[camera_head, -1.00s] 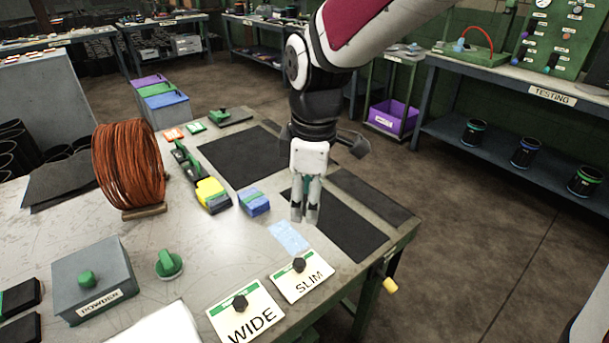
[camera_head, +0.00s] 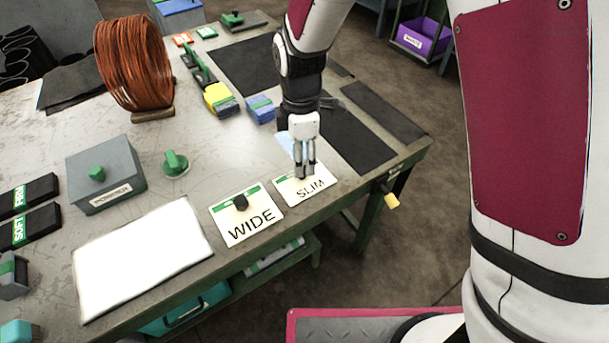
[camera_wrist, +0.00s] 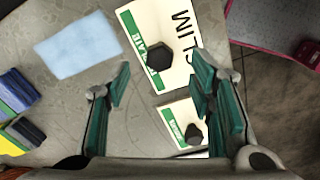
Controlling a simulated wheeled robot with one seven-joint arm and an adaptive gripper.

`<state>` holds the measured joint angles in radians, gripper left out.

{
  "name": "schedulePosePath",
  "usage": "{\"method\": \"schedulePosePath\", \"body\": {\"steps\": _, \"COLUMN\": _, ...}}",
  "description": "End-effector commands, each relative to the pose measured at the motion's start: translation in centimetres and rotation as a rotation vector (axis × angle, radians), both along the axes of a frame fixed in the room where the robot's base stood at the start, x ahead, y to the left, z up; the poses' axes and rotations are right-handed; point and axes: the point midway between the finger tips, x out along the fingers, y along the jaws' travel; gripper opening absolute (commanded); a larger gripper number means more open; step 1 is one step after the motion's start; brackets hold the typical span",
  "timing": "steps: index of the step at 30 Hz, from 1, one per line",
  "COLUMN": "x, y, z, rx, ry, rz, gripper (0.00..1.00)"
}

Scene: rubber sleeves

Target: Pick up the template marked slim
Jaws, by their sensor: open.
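The slim template (camera_head: 318,188) is a flat cream plate with a green band and the word SLIM, lying on the workbench near its front edge.
A light blue sheet (camera_wrist: 78,46) lies beside the slim template. A white sheet (camera_head: 140,258) and a grey lidded box (camera_head: 104,172) are further left. A copper wire spool (camera_head: 133,62) stands at the back. Dark mats (camera_head: 350,140) cover the right side of the bench.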

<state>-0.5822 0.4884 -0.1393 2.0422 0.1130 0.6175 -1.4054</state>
Motion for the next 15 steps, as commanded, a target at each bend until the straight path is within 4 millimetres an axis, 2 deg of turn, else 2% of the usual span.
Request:
{"method": "schedulePosePath", "body": {"steps": 5, "x": 0.0, "y": -0.1, "z": -1.4, "rx": -0.003, "ry": 0.003, "rz": 0.001, "gripper": 0.49}}
{"method": "schedulePosePath", "body": {"steps": 12, "x": 0.0, "y": -0.2, "z": -4.8, "rx": -0.002, "ry": 0.003, "rz": 0.000, "gripper": 0.49}}
{"method": "schedulePosePath", "body": {"steps": 15, "x": 0.0, "y": -0.2, "z": -5.4, "rx": -0.001, "ry": 0.002, "rz": 0.000, "gripper": 0.49}}
